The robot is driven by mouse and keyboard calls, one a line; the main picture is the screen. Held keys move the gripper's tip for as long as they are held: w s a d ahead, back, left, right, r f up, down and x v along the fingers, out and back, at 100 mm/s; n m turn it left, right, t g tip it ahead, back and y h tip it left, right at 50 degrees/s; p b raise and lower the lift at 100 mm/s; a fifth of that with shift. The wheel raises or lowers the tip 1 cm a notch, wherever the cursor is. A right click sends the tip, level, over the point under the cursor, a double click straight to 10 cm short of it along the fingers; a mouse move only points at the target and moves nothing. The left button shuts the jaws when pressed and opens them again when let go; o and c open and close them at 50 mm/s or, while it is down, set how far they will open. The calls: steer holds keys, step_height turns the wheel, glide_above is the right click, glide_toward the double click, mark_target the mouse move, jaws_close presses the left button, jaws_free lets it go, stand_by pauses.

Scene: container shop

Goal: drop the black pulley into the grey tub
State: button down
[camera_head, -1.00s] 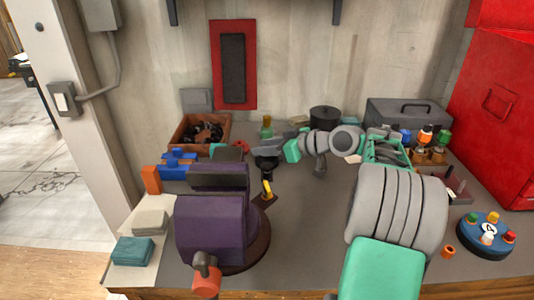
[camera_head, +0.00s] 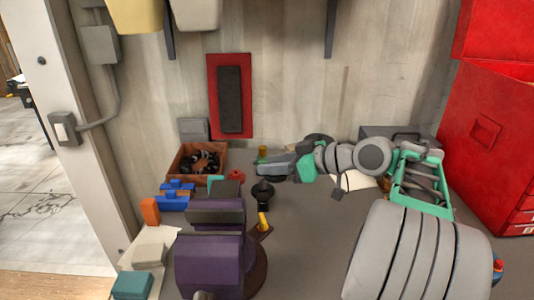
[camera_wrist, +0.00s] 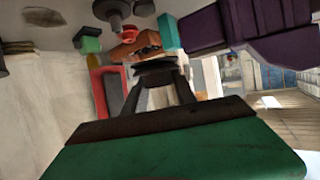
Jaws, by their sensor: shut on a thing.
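My gripper (camera_head: 264,168) reaches left over the back middle of the bench. In the wrist view its dark fingers (camera_wrist: 162,80) are shut on a black piece, the black pulley (camera_wrist: 154,68), at their tips. The pulley cannot be made out clearly in the head view. A grey tub (camera_head: 190,14) shows at the top edge of the head view, high on the wall beside a yellow tub (camera_head: 135,15). Only the lower parts of both tubs are in view, so their openings are hidden. My gripper is well below and to the right of the grey tub.
A brown crate (camera_head: 176,160) with dark parts stands at the back left. A purple vise (camera_head: 210,262) stands in front, with a black stemmed thing (camera_head: 263,190) behind it. Blue pieces (camera_head: 174,198) lie left. A red cabinet (camera_head: 490,130) bounds the right.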

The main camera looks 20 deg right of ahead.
mark_target(277, 177)
steer(key=s+r+p, duration=0.2)
steer(key=s+p, duration=0.1)
steer(key=p, duration=0.1)
steer(key=shift+a+r, duration=0.1)
steer(key=shift+r, duration=0.1)
steer(key=shift+s+a+f+p, duration=0.1)
steer(key=shift+s+f+p, duration=0.05)
steer(key=shift+s+p, duration=0.8)
